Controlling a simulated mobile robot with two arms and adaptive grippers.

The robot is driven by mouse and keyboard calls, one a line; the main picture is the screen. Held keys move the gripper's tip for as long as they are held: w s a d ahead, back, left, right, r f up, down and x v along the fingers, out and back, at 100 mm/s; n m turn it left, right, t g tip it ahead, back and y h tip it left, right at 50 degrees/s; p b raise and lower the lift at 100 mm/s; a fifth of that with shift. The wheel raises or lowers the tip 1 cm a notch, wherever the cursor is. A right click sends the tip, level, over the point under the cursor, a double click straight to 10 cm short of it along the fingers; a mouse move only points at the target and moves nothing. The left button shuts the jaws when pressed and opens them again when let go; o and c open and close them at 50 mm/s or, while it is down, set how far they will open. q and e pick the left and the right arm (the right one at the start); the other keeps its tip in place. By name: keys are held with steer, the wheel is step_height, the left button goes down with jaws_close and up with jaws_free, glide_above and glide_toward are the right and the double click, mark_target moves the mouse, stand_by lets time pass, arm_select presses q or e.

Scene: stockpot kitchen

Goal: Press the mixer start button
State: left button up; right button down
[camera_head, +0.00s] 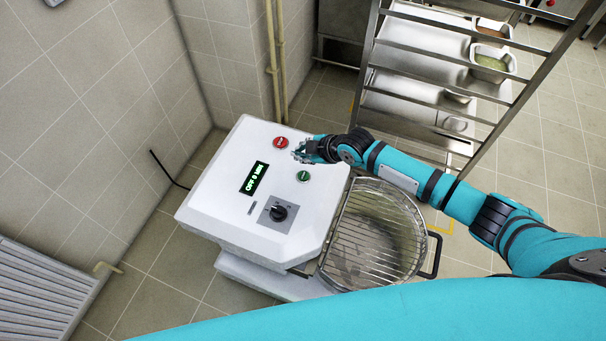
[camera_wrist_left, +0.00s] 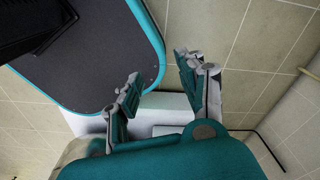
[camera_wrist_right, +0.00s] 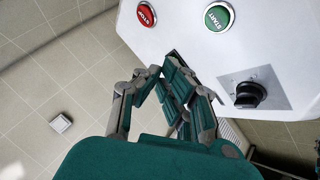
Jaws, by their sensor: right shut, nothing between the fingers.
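The white mixer (camera_head: 221,197) shows a green start button (camera_head: 303,176), a red stop button (camera_head: 281,142) and a lit green display (camera_head: 254,178). In the right wrist view the green button (camera_wrist_right: 218,17) reads START and the red one (camera_wrist_right: 146,14) reads STOP. My right gripper (camera_head: 299,153) is shut and empty over the panel's right edge, between the two buttons in the head view. I cannot tell whether it touches the panel. In the left wrist view my left gripper (camera_wrist_left: 160,68) is open and empty; the head view does not show it.
A black knob (camera_head: 278,213) sits on the panel nearer me. The mixer's bowl (camera_head: 417,237) under a wire guard (camera_head: 365,240) stands right of the panel. A metal rack (camera_head: 440,100) with trays is behind my right arm. A white radiator (camera_head: 40,292) is at lower left.

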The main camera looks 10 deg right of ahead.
mark_target(302, 177)
step_height(302, 177, down, 4)
steer(key=b, duration=0.3)
step_height(302, 177, down, 4)
steer(key=b, duration=0.3)
steer(key=shift+r, duration=0.25)
steer(key=shift+f+b, duration=0.55)
arm_select(q)
step_height(302, 177, down, 7)
steer(key=w+a, duration=0.1)
steer(key=shift+w+f, duration=0.15)
steer(key=shift+w, duration=0.1)
steer(key=shift+w+f+b, duration=0.1)
steer(key=shift+f+b, duration=0.25)
arm_select(e)
steer(key=shift+f, duration=0.45)
